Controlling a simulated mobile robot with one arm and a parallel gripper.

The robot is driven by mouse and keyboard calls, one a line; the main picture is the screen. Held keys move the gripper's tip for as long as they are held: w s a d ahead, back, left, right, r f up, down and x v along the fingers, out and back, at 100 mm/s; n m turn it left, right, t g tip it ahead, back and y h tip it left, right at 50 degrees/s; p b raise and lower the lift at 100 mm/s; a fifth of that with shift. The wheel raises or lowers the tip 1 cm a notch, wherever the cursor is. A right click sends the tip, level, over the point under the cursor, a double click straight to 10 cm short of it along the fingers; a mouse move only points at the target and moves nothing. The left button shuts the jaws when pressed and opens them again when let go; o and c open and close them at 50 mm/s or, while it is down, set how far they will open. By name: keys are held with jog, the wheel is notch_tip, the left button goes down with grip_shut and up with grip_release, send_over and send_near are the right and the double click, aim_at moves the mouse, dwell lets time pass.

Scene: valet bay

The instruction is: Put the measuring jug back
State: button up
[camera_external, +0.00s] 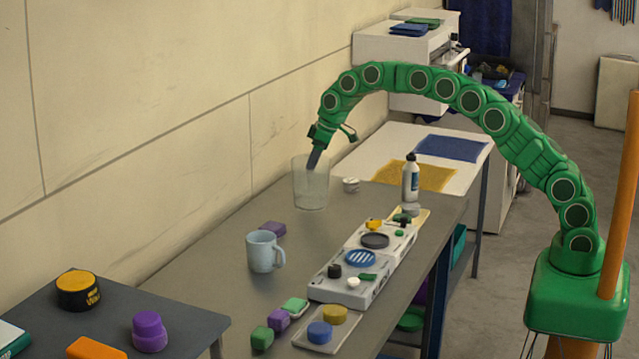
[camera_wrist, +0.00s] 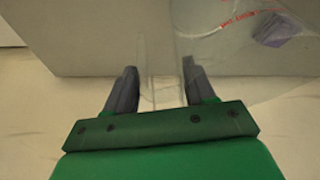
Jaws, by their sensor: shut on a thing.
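The measuring jug (camera_external: 311,188) is clear and looks upright over the far part of the grey table, near the wall. Whether its base touches the table I cannot tell. My gripper (camera_external: 315,158) comes down from above at the jug's rim and is shut on the jug. In the wrist view, my gripper (camera_wrist: 160,68) has its two dark fingers on either side of a clear part, likely the handle. The clear jug (camera_wrist: 215,45) reaches up and right there, with faint red markings near the top.
A light blue mug (camera_external: 262,252), a purple block (camera_external: 272,228) and a small white item (camera_external: 350,184) stand near the jug. A white bottle (camera_external: 410,180) and grey trays (camera_external: 345,290) of small parts line the right side. A yellow mat (camera_external: 410,176) lies behind.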

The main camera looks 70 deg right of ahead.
jog(key=shift+f, duration=1.15)
jog(key=o, duration=1.5)
jog(key=shift+c, duration=0.2)
